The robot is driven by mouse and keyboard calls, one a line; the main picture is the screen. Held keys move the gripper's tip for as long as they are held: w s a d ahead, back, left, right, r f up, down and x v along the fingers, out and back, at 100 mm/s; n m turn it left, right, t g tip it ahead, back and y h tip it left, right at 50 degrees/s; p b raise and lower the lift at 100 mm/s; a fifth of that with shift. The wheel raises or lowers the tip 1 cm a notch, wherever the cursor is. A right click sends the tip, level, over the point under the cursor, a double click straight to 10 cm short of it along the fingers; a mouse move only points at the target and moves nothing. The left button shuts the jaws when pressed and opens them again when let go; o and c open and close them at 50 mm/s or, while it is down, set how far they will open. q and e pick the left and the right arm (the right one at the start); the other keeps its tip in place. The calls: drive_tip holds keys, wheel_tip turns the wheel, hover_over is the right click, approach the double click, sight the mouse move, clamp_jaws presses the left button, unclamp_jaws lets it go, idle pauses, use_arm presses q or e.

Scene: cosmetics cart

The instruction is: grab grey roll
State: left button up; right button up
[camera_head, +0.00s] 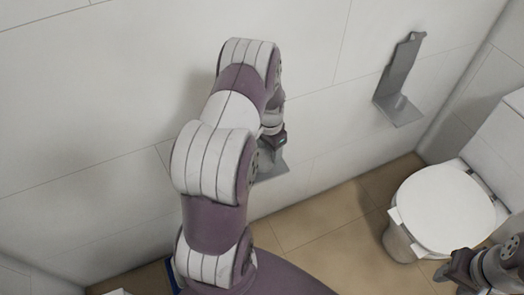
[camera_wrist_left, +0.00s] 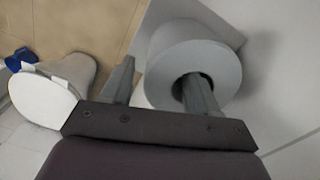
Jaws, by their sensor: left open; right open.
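The grey roll (camera_wrist_left: 218,62) is in the left wrist view, with its open core facing the camera. My left gripper (camera_wrist_left: 159,70) is open around one side of the roll's wall. One finger overlaps the core hole and seems to reach into it; the other is outside the roll on the left. Contact cannot be told. In the head view my left arm hides the roll and most of this gripper against the wall. My right gripper (camera_head: 449,279) is at the lower right corner of the head view, open, partly cut off, in front of the toilet.
A grey plate (camera_head: 273,170) shows beside my left wrist at the wall. An empty grey wall holder (camera_head: 398,90) is further right. The white toilet (camera_head: 445,212) stands on the tan tiled floor. A blue object (camera_wrist_left: 20,58) is near the toilet. The floor between wall and toilet is clear.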

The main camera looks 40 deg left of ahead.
use_arm(q)
drive_tip(key=shift+a, duration=0.15)
drive_tip(key=shift+c, duration=0.5)
drive_tip(key=c, duration=1)
